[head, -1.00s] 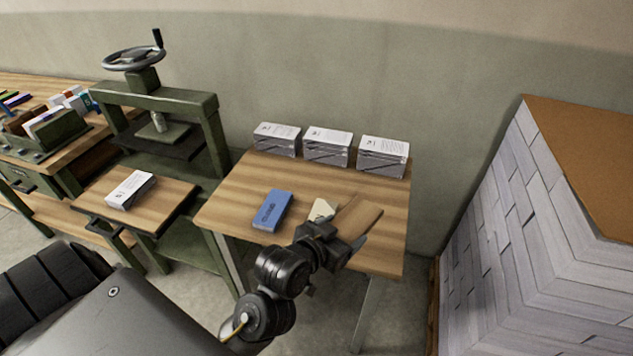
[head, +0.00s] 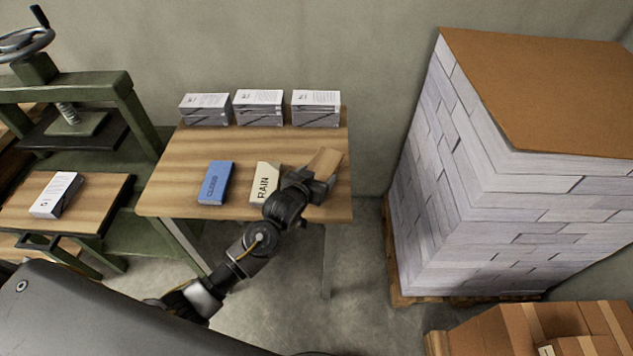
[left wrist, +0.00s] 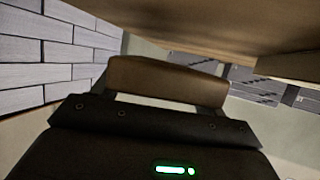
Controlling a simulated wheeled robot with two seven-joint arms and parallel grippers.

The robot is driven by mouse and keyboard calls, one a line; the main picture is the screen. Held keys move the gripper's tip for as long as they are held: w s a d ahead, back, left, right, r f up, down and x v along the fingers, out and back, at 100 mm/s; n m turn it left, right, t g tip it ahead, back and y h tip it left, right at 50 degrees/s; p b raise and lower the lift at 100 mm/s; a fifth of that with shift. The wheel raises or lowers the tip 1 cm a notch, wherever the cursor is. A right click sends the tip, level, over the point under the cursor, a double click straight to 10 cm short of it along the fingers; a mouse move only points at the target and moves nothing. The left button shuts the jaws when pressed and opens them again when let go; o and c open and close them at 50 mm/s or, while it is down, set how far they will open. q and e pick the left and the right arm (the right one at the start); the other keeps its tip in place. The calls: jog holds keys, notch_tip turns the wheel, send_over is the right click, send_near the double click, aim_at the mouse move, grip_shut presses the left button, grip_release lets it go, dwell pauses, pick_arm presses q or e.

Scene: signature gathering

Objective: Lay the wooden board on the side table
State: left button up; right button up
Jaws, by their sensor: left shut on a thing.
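The wooden board (head: 325,161) is a small brown piece held in my left gripper (head: 316,180), over the right part of the side table (head: 183,150). My left gripper is shut on it. In the left wrist view the board (left wrist: 165,82) sticks out beyond the dark gripper body, with the brown tabletop (left wrist: 220,25) across the top of the picture. A narrow gap shows between board and tabletop there. My right gripper is not in view.
A blue block (head: 215,182) and a cream block marked RAIN (head: 263,182) lie left of my gripper. Several white-topped stacks (head: 258,107) line the table's back. A tall paper stack (head: 500,190) stands right, a green press (head: 75,110) left.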

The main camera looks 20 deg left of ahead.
pick_arm(q)
jog(key=shift+w+f, duration=0.15)
notch_tip(320, 180, down, 2)
jog(key=shift+f+p, duration=0.1)
jog(key=shift+p, duration=0.55)
jog(key=shift+f, duration=0.4)
jog(key=shift+f, duration=0.1)
jog(key=o, duration=1.1)
jog(key=shift+c, duration=0.2)
jog(key=b+v, duration=0.1)
jog(key=v, duration=1.1)
